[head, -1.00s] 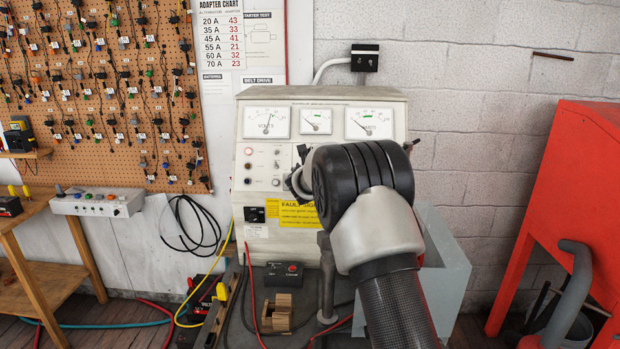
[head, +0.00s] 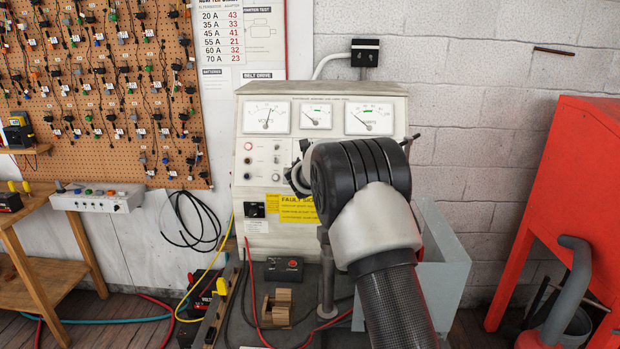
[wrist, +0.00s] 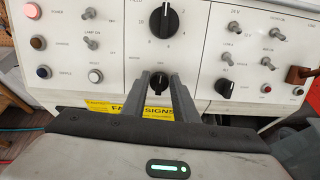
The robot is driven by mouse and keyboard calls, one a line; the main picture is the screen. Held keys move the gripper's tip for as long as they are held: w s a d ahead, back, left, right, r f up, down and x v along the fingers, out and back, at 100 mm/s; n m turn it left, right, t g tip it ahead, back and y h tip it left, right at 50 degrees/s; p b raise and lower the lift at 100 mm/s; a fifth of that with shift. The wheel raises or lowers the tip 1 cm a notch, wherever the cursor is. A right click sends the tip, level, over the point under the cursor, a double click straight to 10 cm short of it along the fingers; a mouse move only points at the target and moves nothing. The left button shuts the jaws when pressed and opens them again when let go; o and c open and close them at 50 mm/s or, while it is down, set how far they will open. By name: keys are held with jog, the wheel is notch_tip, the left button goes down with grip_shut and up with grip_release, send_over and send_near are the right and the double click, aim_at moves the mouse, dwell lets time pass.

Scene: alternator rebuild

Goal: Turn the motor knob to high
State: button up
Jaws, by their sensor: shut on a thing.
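The test bench (head: 262,108) has a pale panel with three meters. In the wrist view, a small black knob (wrist: 158,82) with a pale pointer mark sits low on the panel. My gripper (wrist: 165,80) is shut on this knob, one finger at each side. The knob's label is too blurred or covered to read. A larger black dial (wrist: 163,20) with numbers around it is above the fingers. In the head view my arm covers the fingers and the held knob; only the gripper's side (head: 298,176) shows at the panel's front.
Toggle switches (wrist: 88,14) and push buttons (wrist: 95,75) flank the fingers. A smaller black knob (wrist: 224,87) is to the right. A yellow sign (head: 298,208) is below. A red cabinet (head: 560,190) stands right; a wooden bench (head: 40,235) stands left.

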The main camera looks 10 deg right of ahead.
jog(key=shift+s+d+f+m+g+h+b, duration=0.25)
jog(key=shift+m+b, duration=0.85)
jog(key=shift+m, duration=2.5)
jog(key=shift+w+a+r+m+g+h+b, duration=0.15)
jog(key=shift+m+g+b, duration=0.7)
jog(key=shift+m, duration=2.75)
jog(key=shift+s+d+f+m+h+b, duration=0.15)
jog(key=shift+m+b, duration=1.25)
jog(key=shift+m, duration=2.2)
jog(key=shift+w+a+m, duration=0.1)
jog(key=shift+m, duration=0.2)
jog(key=o, duration=1.1)
jog(key=shift+c, duration=0.2)
jog(key=b+v, duration=0.2)
jog(key=v, duration=1.5)
jog(key=shift+b, duration=0.4)
